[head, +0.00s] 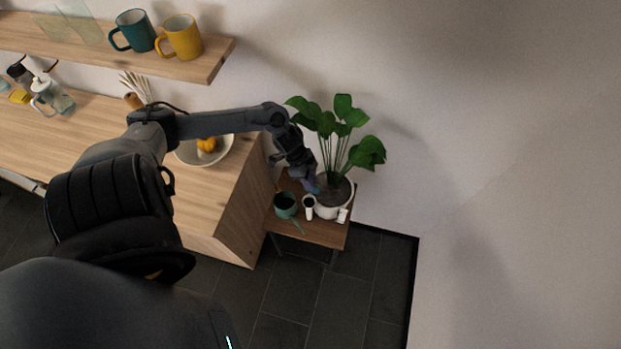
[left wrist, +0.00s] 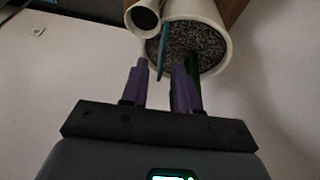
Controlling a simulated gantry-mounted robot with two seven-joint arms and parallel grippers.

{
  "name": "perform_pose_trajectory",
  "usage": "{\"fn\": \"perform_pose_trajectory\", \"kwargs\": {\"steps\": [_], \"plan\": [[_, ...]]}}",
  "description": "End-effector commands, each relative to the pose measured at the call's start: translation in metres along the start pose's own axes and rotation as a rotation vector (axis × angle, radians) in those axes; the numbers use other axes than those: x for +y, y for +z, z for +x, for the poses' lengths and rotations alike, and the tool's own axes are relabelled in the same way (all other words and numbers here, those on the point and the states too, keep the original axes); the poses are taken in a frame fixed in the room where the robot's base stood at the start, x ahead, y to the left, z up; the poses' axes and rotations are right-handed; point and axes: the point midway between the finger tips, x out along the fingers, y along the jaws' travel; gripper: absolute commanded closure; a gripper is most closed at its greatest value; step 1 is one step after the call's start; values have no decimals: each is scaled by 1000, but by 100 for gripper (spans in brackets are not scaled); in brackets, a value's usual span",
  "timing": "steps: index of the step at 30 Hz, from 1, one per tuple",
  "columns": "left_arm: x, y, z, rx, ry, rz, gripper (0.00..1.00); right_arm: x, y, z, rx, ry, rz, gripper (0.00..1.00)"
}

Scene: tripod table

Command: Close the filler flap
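A white planter pot (head: 331,211) with a leafy plant (head: 345,130) stands on a small wooden table. A white filler tube (left wrist: 143,18) with a dark open mouth sits at the pot's rim; it also shows in the head view (head: 309,212). A thin teal piece, apparently the filler flap (left wrist: 163,46), stands beside the mouth, seen nearly edge-on, leaving the mouth uncovered. My left gripper (left wrist: 157,66) is open. Its two purple fingers are apart, and the flap's end reaches the gap between their tips; I cannot tell whether they touch it. My right gripper is out of view.
A dark teal mug (head: 286,207) and a small green item (head: 298,226) are close to the pot on the small table (head: 322,233). A counter (head: 225,205) with a fruit bowl (head: 190,154) stands left. The wall is close behind the plant.

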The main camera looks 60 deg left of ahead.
Motion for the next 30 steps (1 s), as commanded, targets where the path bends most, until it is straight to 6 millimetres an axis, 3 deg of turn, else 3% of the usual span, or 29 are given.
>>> {"fn": "perform_pose_trajectory", "kwargs": {"steps": [2,8,30], "plan": [[0,0,0,0,0,0,70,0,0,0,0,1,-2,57],[0,0,0,0,0,0,100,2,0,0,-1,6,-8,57],[0,0,0,0,0,0,100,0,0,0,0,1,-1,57]]}}
